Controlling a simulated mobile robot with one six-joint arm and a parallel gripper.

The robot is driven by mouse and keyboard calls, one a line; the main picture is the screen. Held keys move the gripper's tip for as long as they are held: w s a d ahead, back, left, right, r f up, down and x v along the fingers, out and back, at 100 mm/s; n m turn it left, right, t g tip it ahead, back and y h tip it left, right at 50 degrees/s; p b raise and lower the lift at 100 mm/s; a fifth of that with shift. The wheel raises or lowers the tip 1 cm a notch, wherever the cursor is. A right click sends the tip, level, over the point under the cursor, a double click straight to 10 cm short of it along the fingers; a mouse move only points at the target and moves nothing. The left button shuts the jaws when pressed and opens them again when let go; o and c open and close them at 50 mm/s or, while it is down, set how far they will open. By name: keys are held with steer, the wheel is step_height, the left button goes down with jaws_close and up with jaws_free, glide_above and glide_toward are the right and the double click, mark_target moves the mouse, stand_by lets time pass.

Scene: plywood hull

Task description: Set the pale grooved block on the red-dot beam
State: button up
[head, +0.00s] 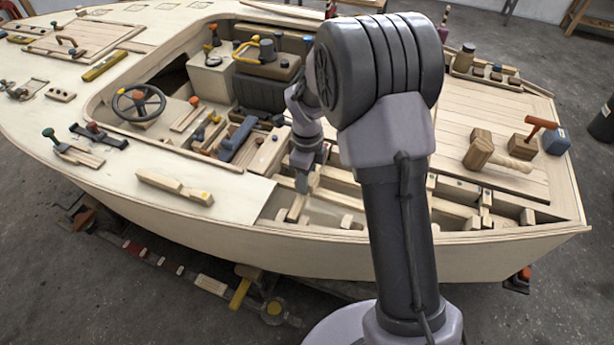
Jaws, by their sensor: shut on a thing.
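My gripper (304,182) points down over the open framed bay in the near side of the plywood hull. It is shut on a small pale block (297,208), which shows just below the fingers, low among the beams. Its groove is too small to make out, and I cannot tell whether it touches a beam. Pale beams (330,206) cross the bay below and to the right of my gripper. I cannot make out a red dot on any of them; my arm hides part of the bay.
A pale bar with a yellow dot (190,193) lies on the side deck left of the bay. A blue-topped block (238,140) and small parts crowd the cockpit. A mallet (497,155) and a blue box (557,142) rest on the right planked deck.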

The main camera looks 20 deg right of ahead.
steer(key=shift+f, duration=0.15)
steer(key=o, duration=1.4)
step_height(320, 180, up, 17)
steer(key=p, duration=0.7)
steer(key=shift+r, duration=0.2)
